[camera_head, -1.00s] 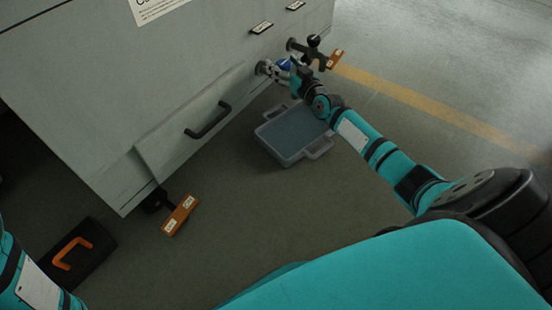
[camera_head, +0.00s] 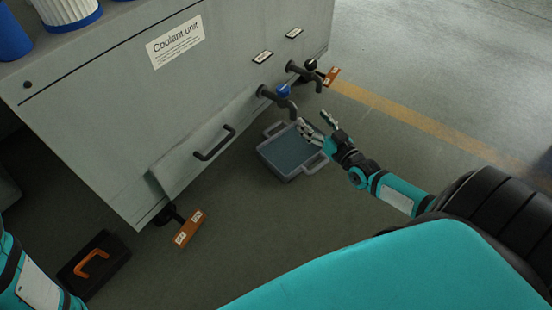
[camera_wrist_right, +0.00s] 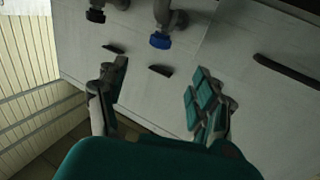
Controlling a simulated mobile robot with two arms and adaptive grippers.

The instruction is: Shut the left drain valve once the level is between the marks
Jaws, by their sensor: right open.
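The left drain valve with a blue handle (camera_head: 283,90) sticks out of the grey coolant unit's front (camera_head: 110,120); it also shows in the right wrist view (camera_wrist_right: 160,40). Whether it is open or shut I cannot tell. A grey tray with handles (camera_head: 267,157) stands on the floor below it and holds dark liquid; I cannot make out level marks. My right gripper (camera_head: 315,120) is open and empty, apart from the valve, in front of it and above the tray's right edge. My left gripper is out of view; only my left arm shows at lower left.
A drawer-like handle (camera_head: 215,143) is on the panel. Floor at right is clear.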

